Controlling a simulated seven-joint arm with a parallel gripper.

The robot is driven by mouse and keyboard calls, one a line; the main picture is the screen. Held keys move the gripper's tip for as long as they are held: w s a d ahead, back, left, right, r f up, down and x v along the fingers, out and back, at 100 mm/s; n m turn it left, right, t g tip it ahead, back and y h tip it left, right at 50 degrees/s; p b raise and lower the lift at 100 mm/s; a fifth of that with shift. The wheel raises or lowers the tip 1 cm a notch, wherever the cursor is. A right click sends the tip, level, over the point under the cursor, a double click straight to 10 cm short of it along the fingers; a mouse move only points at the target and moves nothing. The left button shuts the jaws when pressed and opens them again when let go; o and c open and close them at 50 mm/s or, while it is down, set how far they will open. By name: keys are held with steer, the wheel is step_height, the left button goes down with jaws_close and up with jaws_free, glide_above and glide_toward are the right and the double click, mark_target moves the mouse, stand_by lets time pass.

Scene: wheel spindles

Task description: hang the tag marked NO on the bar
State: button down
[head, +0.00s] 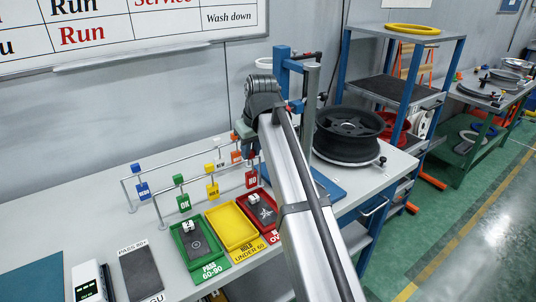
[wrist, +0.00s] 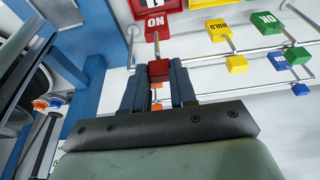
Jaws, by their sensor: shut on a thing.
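The red tag marked NO (head: 251,179) hangs upright below my gripper (head: 252,150) at the right end of the front bar (head: 197,176). In the wrist view my gripper (wrist: 158,88) is shut on the red block (wrist: 156,69) at the top of this tag, and its red plate (wrist: 155,22) shows NO upside down. The bar (wrist: 268,52) runs in from the right towards the jaws. I cannot tell whether the tag's hook rests on the bar or is just beside it.
The green OK tag (head: 184,202) and yellow HOLD tag (head: 212,189) hang on the same bar. A blue tag (head: 143,188) hangs on the rear bar. Green (head: 215,268), yellow (head: 240,246) and red trays stand in front. A black wheel (head: 349,132) is at right.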

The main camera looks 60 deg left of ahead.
steer(key=shift+s+a+f, duration=0.1)
steer(key=shift+a+f, duration=0.3)
steer(key=shift+a, duration=0.4)
steer(key=shift+w+a+f, duration=0.1)
steer(key=shift+a+f, duration=0.35)
steer(key=shift+a, duration=0.35)
steer(key=shift+s+a+f, duration=0.1)
steer(key=shift+a+f, duration=0.3)
steer(key=shift+a, duration=0.4)
steer(key=c, duration=0.8)
jaws_free()
steer(key=v, duration=1.3)
steer(key=shift+d+r, duration=0.15)
steer(key=shift+r, duration=0.25)
